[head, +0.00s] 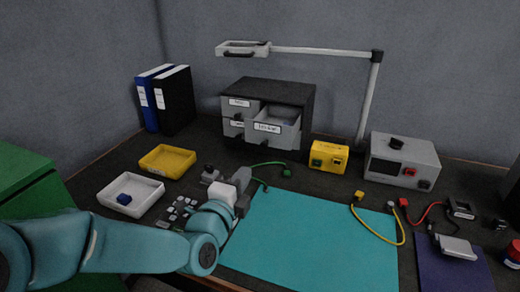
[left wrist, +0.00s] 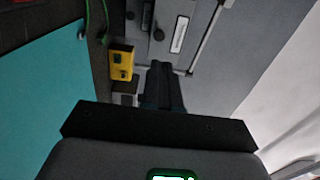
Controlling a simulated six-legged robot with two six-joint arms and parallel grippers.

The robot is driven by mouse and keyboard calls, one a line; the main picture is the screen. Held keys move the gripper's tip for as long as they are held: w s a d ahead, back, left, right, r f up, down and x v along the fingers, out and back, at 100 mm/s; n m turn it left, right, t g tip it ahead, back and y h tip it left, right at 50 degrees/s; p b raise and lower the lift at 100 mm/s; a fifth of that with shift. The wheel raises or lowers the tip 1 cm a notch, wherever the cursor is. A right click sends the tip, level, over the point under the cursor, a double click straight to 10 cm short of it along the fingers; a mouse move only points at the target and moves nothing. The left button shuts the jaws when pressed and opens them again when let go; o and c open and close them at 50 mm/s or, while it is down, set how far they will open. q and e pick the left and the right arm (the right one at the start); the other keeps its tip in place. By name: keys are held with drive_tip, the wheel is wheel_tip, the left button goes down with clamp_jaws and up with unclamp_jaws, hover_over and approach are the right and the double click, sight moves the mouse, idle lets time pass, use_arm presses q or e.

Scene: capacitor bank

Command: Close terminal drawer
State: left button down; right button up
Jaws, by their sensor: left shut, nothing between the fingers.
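A dark cabinet (head: 308,98) with grey labelled drawers stands against the back wall. Its right-hand drawer (head: 270,140) is pulled out and open at the top; I cannot read its label surely. The left drawers look shut. In the left wrist view, a grey drawer front (left wrist: 184,20) with a white label shows beyond the fingers. My left gripper (head: 242,180) is in front of the cabinet, lower in the picture and apart from the drawer. Its dark fingers (left wrist: 163,70) are shut and empty in the left wrist view. My right gripper is not in view.
A yellow box (head: 329,156) stands right of the open drawer; it also shows in the left wrist view (left wrist: 122,63). A green cable (head: 266,165) lies before the cabinet. Yellow (head: 167,160) and white (head: 132,195) trays lie left. The teal mat (head: 315,240) is clear.

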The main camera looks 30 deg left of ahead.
sight(264, 146)
use_arm(q)
drive_tip(key=p+x, duration=0.6)
drive_tip(key=x, duration=0.3)
drive_tip(key=shift+w+p, duration=0.25)
drive_tip(key=shift+p, duration=0.15)
drive_tip(key=shift+x, duration=0.8)
drive_tip(key=shift+w, duration=0.1)
